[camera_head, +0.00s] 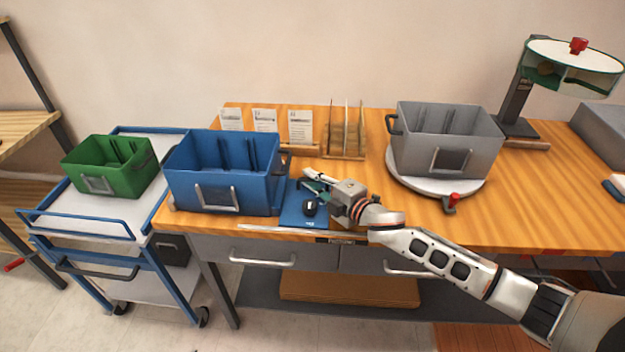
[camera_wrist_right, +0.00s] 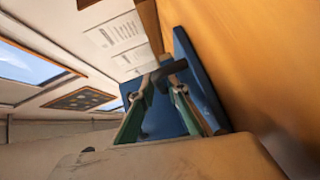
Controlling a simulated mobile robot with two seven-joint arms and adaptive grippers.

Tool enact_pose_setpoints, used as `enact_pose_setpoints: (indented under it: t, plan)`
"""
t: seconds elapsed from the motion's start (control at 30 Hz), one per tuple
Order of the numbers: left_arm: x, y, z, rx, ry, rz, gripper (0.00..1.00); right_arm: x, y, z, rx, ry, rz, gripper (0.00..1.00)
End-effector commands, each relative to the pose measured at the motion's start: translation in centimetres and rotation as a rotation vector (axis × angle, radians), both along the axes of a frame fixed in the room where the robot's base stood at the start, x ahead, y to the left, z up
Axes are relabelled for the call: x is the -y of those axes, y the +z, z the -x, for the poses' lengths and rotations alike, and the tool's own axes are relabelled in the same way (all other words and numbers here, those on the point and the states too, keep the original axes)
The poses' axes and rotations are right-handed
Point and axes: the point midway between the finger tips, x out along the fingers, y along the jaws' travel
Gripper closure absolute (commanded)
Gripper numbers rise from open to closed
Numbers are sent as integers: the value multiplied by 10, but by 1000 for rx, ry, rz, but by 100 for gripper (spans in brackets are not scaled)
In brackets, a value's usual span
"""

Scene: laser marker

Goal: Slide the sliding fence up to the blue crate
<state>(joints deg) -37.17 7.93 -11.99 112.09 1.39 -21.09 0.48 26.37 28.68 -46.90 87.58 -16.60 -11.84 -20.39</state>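The blue crate (camera_head: 222,178) stands at the left end of the wooden table. A blue plate (camera_head: 292,214), which looks like the sliding fence, sits close to the crate's right side; I cannot tell whether they touch. A black knob (camera_head: 310,208) shows at the plate. My right gripper (camera_head: 312,180) points left over the plate, fingers apart. In the right wrist view its green-sided fingers (camera_wrist_right: 165,88) straddle blue surface with a dark bar (camera_wrist_right: 172,71) just beyond; I cannot tell whether this bar belongs to fence or crate. My left gripper is not in view.
A grey crate (camera_head: 450,150) stands on a round turntable (camera_head: 408,182) with a red knob. Cards (camera_head: 265,121) and a wire rack (camera_head: 346,140) stand behind. A pale strip (camera_head: 300,233) runs along the front edge. A green crate (camera_head: 110,170) sits on a cart at left.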

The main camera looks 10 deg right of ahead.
Motion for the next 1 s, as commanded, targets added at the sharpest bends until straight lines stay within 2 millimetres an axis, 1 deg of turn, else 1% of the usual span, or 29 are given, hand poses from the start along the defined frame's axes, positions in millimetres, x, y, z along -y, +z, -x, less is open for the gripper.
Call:
enact_pose_setpoints:
  t: [0.17,0.27,0.6,0.7,0.83,1.0]
  plan:
    - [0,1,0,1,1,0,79,4,0,5,-1,-1,1,85]
    - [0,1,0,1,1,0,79,11,1,17,-2,-1,3,85]
    - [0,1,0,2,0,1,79,43,10,76,-3,-1,2,85]
    - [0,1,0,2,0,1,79,50,13,89,-2,0,1,85]
    - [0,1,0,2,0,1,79,56,15,99,-1,1,-1,85]
    - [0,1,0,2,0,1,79,58,17,103,0,1,0,85]
